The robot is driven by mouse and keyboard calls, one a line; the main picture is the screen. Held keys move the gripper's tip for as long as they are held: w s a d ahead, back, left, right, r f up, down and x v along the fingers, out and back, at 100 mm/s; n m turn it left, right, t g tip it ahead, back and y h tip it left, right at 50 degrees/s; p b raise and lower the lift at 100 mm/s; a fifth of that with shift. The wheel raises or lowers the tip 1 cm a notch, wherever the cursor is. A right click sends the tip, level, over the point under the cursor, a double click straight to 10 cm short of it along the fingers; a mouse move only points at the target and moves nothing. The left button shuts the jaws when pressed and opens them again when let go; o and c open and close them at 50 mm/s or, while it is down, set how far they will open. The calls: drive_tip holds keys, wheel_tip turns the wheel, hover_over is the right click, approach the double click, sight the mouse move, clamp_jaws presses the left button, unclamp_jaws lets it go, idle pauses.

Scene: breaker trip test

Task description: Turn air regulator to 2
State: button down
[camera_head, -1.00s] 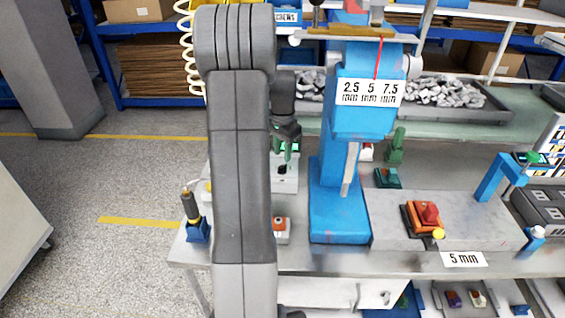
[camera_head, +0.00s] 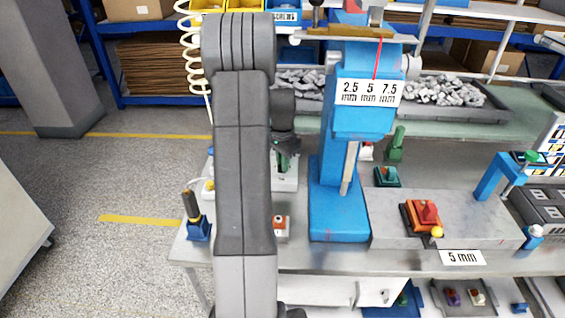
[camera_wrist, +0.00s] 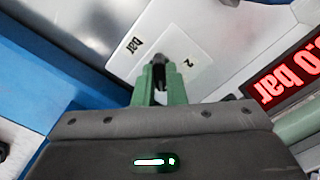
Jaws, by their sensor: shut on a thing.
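In the wrist view, the air regulator's small dark knob (camera_wrist: 159,64) stands on a white plate (camera_wrist: 122,66) marked "bar" and "2". My gripper (camera_wrist: 159,82) has green fingers, shut on the knob. The "2" mark lies just right of the fingertips. A red-lit display (camera_wrist: 285,82) at the right edge reads in "bar"; its first digit is cut off or unclear. In the head view, my gripper (camera_head: 283,160) is down at the white regulator box (camera_head: 289,183), behind my arm, which hides most of it. The knob's pointer cannot be made out.
A blue press (camera_head: 338,205) stands just right of my gripper. A grey block with an orange and red fixture (camera_head: 424,216) is further right. A small orange and white switch (camera_head: 281,225) sits in front. A screwdriver in a blue holder (camera_head: 198,229) stands left.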

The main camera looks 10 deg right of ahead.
drive_tip(key=shift+n, duration=0.4)
drive_tip(key=n, duration=0.4)
drive_tip(key=shift+b, duration=0.35)
drive_tip(key=n, duration=0.9)
drive_tip(key=shift+b, duration=0.4)
drive_tip(key=n, duration=0.4)
drive_tip(key=c, duration=1.5)
unclamp_jaws()
wheel_tip(320, 180, up, 14)
drive_tip(key=shift+f+b, duration=0.1)
drive_tip(key=shift+b, duration=0.3)
